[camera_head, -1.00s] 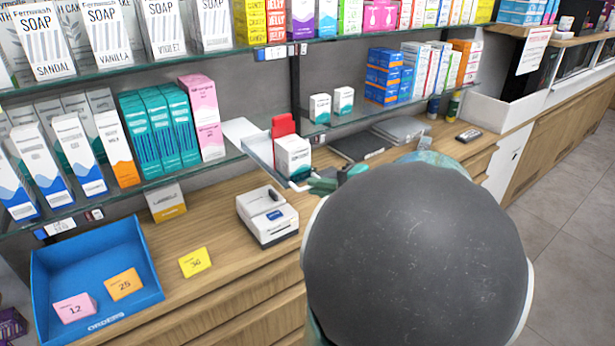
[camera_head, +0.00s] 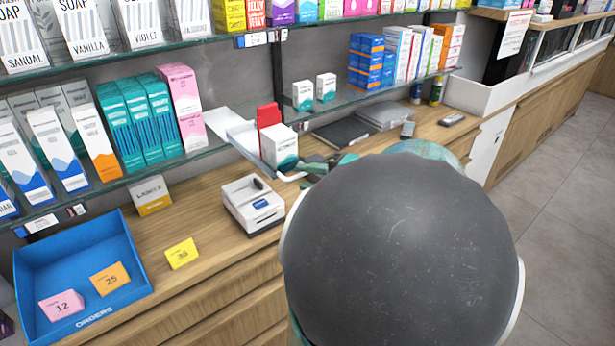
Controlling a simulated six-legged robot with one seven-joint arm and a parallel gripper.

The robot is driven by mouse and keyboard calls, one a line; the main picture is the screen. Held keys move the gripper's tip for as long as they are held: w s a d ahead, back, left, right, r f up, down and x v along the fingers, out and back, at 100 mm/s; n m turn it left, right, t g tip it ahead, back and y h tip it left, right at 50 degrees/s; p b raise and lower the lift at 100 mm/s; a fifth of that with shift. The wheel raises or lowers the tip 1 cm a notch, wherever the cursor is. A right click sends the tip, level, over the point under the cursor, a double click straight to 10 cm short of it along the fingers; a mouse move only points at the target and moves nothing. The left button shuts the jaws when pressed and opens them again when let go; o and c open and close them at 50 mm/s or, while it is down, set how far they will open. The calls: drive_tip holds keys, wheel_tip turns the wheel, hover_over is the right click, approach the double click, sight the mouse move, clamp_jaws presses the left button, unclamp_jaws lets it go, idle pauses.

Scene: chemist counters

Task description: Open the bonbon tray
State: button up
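No thing in view carries a bonbon label. A narrow pale tray (camera_head: 243,135) juts out from under the lower glass shelf, over the counter. A red box (camera_head: 268,114) and a white-and-teal box (camera_head: 279,147) stand on it. My gripper (camera_head: 320,168), with teal-green parts, is just right of the tray's front end, close to its rim. I cannot tell whether it touches the tray. My dark round arm link hides most of the gripper, so its opening is unclear.
A small white printer-like device (camera_head: 252,206) stands on the counter below the tray. A blue orders tray (camera_head: 130,255) with two numbered cards is at the left. Packed glass shelves (camera_head: 115,180) are close above. Open floor (camera_head: 560,210) lies at the right.

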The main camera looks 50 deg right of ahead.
drive_tip(key=v, duration=1.3)
drive_tip(key=shift+s, duration=0.25)
drive_tip(key=w+a+f+n+g+y, duration=0.2)
drive_tip(key=w+a+n+g, duration=0.15)
drive_tip(key=w+a, duration=0.35)
drive_tip(key=w+a+f+n+g+y, duration=0.25)
drive_tip(key=w+a+g, duration=0.2)
drive_tip(key=a, duration=0.45)
drive_tip(key=w+a+n+g+h, duration=0.1)
drive_tip(key=a+n+h, duration=0.2)
drive_tip(key=a+n, duration=0.2)
drive_tip(key=w+a+f+n+h, duration=0.1)
drive_tip(key=a+n, duration=0.5)
drive_tip(key=a, duration=0.6)
drive_tip(key=shift+w+a+f+n+g+h, duration=0.3)
drive_tip(key=shift+w+g+h, duration=0.15)
drive_tip(key=shift+h, duration=0.8)
drive_tip(key=shift+d, duration=0.1)
